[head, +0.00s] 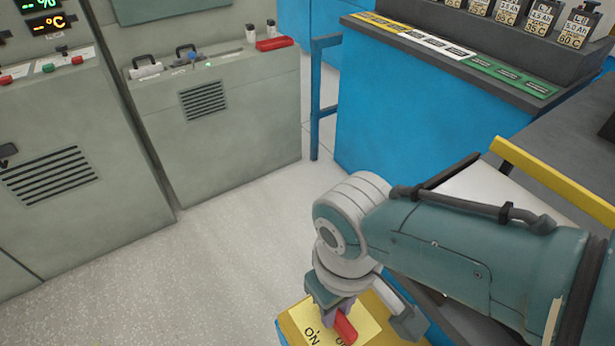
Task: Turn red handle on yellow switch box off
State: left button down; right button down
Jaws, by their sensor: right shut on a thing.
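The yellow switch box (291,329) is at the bottom edge of the head view, partly cut off by the frame. Its pale yellow top plate shows the word ON on the left and part of another word to the right. The red handle (346,328) sits on this plate between the two words. My right gripper (335,312) points down onto the box and is shut on the red handle, hiding part of it. My left gripper is not in view.
A blue counter (420,110) with labelled strips and several batteries stands behind. A yellow rail (555,178) edges the dark worktop at right. Grey cabinets (220,130) stand at left, one with a red object (274,43) on top. The floor between is clear.

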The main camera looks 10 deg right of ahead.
jog(key=c, duration=0.8)
grip_release()
jog(key=shift+o, duration=0.2)
notch_tip(320, 180, up, 10)
jog(key=p, duration=0.6)
jog(key=shift+s, duration=0.1)
